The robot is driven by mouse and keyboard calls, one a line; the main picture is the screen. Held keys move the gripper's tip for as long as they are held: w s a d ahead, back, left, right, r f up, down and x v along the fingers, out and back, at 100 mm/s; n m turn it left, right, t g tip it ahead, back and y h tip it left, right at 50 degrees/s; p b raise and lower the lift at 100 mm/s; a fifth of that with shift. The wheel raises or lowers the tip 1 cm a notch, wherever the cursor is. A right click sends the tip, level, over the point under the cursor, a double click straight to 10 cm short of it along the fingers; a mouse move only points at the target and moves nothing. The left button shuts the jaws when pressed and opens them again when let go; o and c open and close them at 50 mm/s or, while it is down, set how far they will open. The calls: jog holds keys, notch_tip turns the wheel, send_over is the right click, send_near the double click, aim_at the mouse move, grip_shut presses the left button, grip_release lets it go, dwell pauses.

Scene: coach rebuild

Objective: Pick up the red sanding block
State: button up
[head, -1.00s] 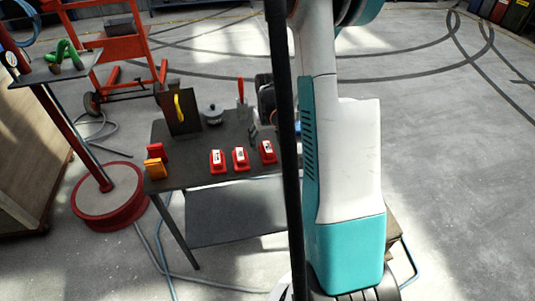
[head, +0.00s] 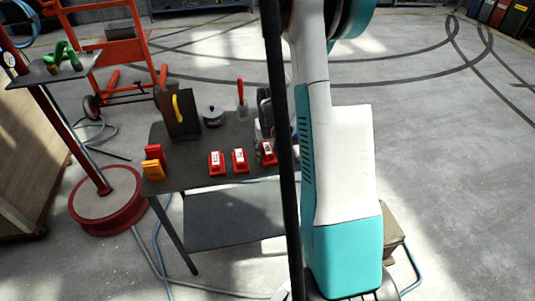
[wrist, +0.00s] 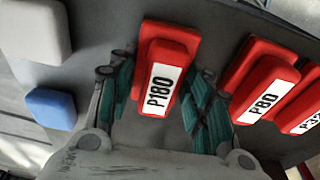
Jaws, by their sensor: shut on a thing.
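Three red blocks with white labels stand in a row on the dark table. In the wrist view, the block labelled P180 (wrist: 158,72) sits between the teal fingers of my gripper (wrist: 158,95), which is shut on it. It appears to be the rightmost red block (head: 268,153) in the head view, and it still seems to be on the table. The P80 block (wrist: 266,84) is just right of my gripper in the wrist view. A third red block (wrist: 303,115) is cut off at the edge. In the head view, a dark pole and my arm hide part of my gripper.
A blue block (wrist: 50,109) and a light grey block (wrist: 35,30) lie left of my gripper in the wrist view. The table (head: 190,180) also holds an orange block (head: 153,170), a yellow-handled dark panel (head: 178,115) and a red-handled tool (head: 241,92).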

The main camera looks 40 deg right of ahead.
aim_at(267, 148)
notch_tip(267, 148, up, 20)
jog(key=p, duration=0.6)
jog(key=shift+p, duration=0.3)
